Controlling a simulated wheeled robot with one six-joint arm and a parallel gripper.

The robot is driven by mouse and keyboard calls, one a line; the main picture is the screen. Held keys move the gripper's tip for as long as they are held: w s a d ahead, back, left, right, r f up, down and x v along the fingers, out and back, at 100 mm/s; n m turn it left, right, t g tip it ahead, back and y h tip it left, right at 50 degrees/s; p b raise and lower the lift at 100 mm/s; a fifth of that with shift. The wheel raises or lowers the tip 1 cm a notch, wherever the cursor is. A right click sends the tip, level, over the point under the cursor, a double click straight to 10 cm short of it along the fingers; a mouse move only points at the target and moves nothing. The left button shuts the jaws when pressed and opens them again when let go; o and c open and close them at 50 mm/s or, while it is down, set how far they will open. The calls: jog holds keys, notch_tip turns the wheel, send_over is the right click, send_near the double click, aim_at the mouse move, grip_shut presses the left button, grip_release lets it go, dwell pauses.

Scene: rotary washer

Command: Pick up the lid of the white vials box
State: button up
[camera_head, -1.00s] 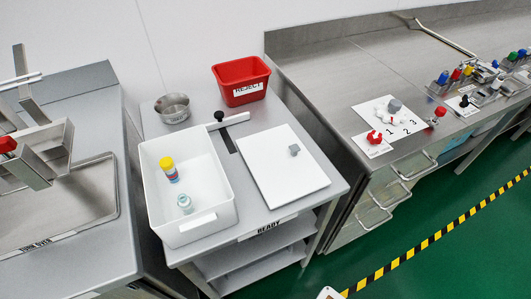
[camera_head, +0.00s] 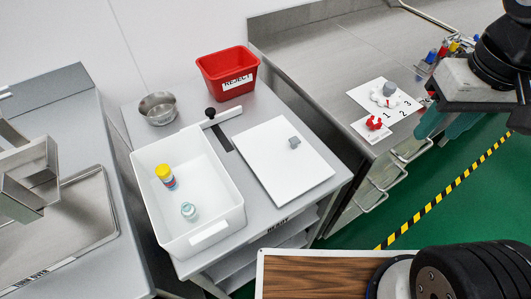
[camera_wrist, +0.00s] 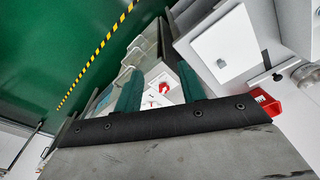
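The lid also shows in the wrist view (camera_wrist: 238,35), at upper right. My gripper (camera_head: 447,125) is at the right of the head view, well right of the lid and above the steel counter's front. Its teal fingers are apart and empty in the wrist view (camera_wrist: 160,70).
A red reject bin (camera_head: 228,76) and a steel bowl (camera_head: 158,108) stand behind the box. A black-knobbed bar (camera_head: 222,115) lies behind the lid. The steel counter (camera_head: 330,70) at right holds a numbered white card (camera_head: 405,103) with small parts. Green floor lies in front.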

jog(key=w+a+f+n, duration=0.2)
jog(key=w+a, duration=0.2)
jog(key=w, duration=0.2)
jog(key=n+g, duration=0.1)
jog(key=n, duration=0.3)
send_over(295, 140)
jog(key=f, duration=1.3)
jog(key=shift+d+f, duration=0.15)
jog(key=shift+d, duration=0.15)
jog(key=f, duration=0.7)
jog(key=shift+a+f, duration=0.1)
jog(key=shift+a, duration=0.25)
jog(key=shift+f, duration=0.5)
jog(key=shift+w, duration=0.1)
grip_shut()
